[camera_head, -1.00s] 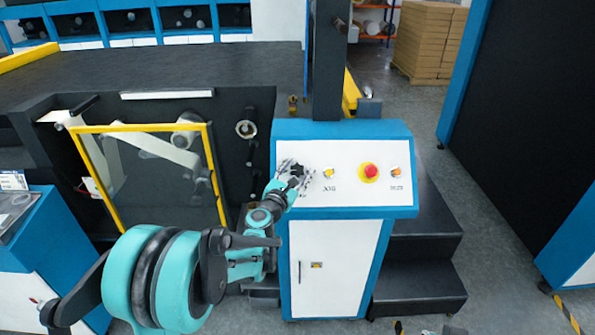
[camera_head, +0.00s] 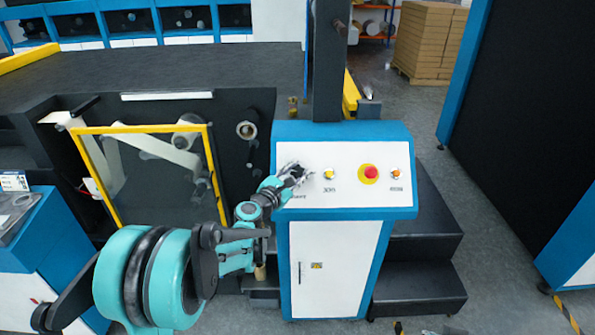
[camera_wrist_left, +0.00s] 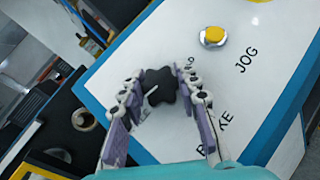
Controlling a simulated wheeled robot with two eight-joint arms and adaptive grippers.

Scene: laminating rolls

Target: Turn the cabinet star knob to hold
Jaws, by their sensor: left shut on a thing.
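The black star knob (camera_wrist_left: 160,91) is on the white sloped panel of the blue cabinet (camera_head: 344,128). A short white mark on its face points toward the lower left in the wrist view. My left gripper (camera_head: 298,172) is at the panel's left part; in the wrist view its two fingers (camera_wrist_left: 160,80) lie on either side of the knob, shut on it. The lettering BRAKE (camera_wrist_left: 214,140) is partly covered by a finger. Another label above the knob is mostly hidden. My right gripper does not show.
Right of the knob are a yellow button (camera_head: 329,174) labelled JOG, a red emergency button (camera_head: 371,172) and a small orange one (camera_head: 396,174). A yellow-framed guard (camera_head: 214,170) stands left of the cabinet. Dark steps (camera_head: 425,235) are at its right.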

